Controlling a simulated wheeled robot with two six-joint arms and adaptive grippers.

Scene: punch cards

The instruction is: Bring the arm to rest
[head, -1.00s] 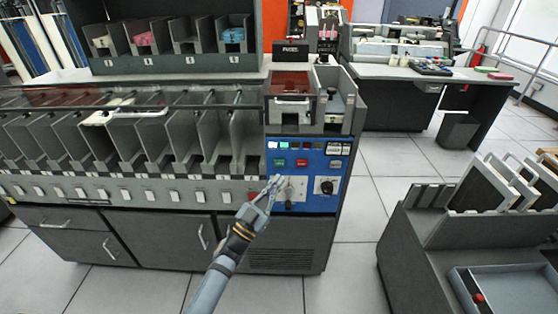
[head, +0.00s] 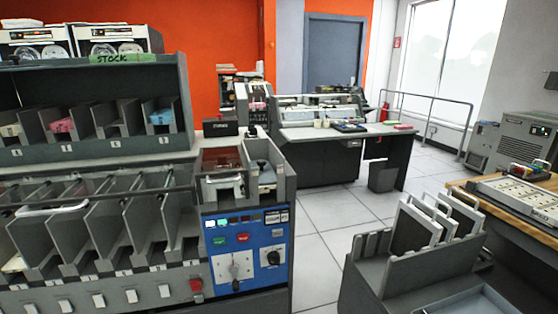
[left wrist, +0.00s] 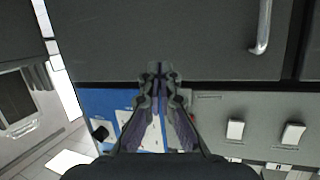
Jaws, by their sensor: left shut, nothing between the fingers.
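My left gripper (left wrist: 160,78) shows in the left wrist view with its two dark fingers together and nothing between them. It is in front of the card sorting machine's blue control panel (left wrist: 93,104) and dark lower cabinet (left wrist: 160,40); I cannot tell the exact gap. No arm or gripper of mine shows in the head view. There the blue control panel (head: 255,236) has coloured buttons, a white plate with a knob, and a black dial. My right gripper is in neither current view.
The sorter's grey pocket dividers (head: 120,220) fill the lower left. A grey rack with upright framed panels (head: 455,225) stands at lower right, near a wooden table (head: 535,225). A desk (head: 390,132) and waste bin (head: 382,176) are farther back. Tiled floor (head: 320,240) between is clear.

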